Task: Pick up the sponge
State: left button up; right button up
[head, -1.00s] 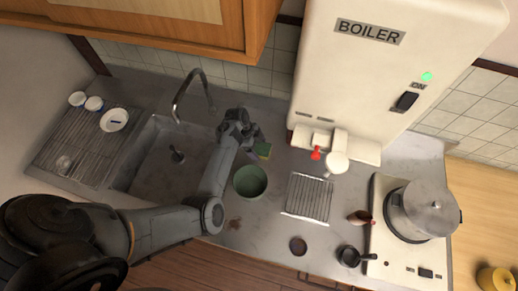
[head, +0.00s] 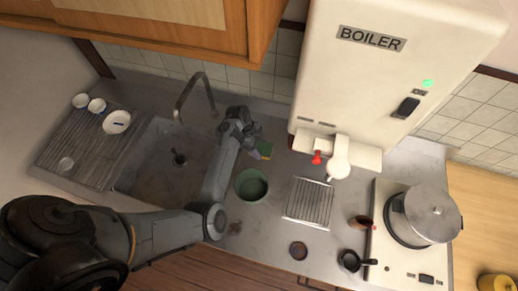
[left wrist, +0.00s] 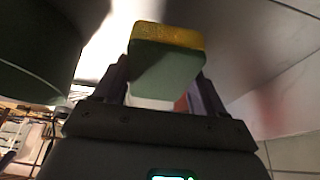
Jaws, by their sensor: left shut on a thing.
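The sponge (head: 264,149) is green with a yellow layer, and it shows at the tip of my left gripper (head: 254,141) in the head view. In the left wrist view the sponge (left wrist: 166,62) sits between the two fingers of my left gripper (left wrist: 164,85), which is shut on it. Its yellow side is at the top of that picture. The gripper is behind the green bowl, near the back of the counter. Whether the sponge touches the counter is hard to tell. My right gripper is not in view.
A green bowl (head: 251,185) stands just in front of the gripper, and the faucet (head: 197,95) rises to its left over the sink (head: 158,181). The boiler (head: 385,75) is to the right, above a metal rack (head: 309,202). A pot (head: 424,213) stands on the stove.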

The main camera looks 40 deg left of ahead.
pick_arm(q)
notch_tip(320, 180, up, 16)
notch_tip(320, 180, up, 7)
jog(key=p, duration=0.5)
send_over(259, 147)
jog(key=shift+r+p, duration=0.8)
jog(key=shift+p, duration=0.15)
jog(key=o, duration=0.5)
jog(key=c, duration=0.4)
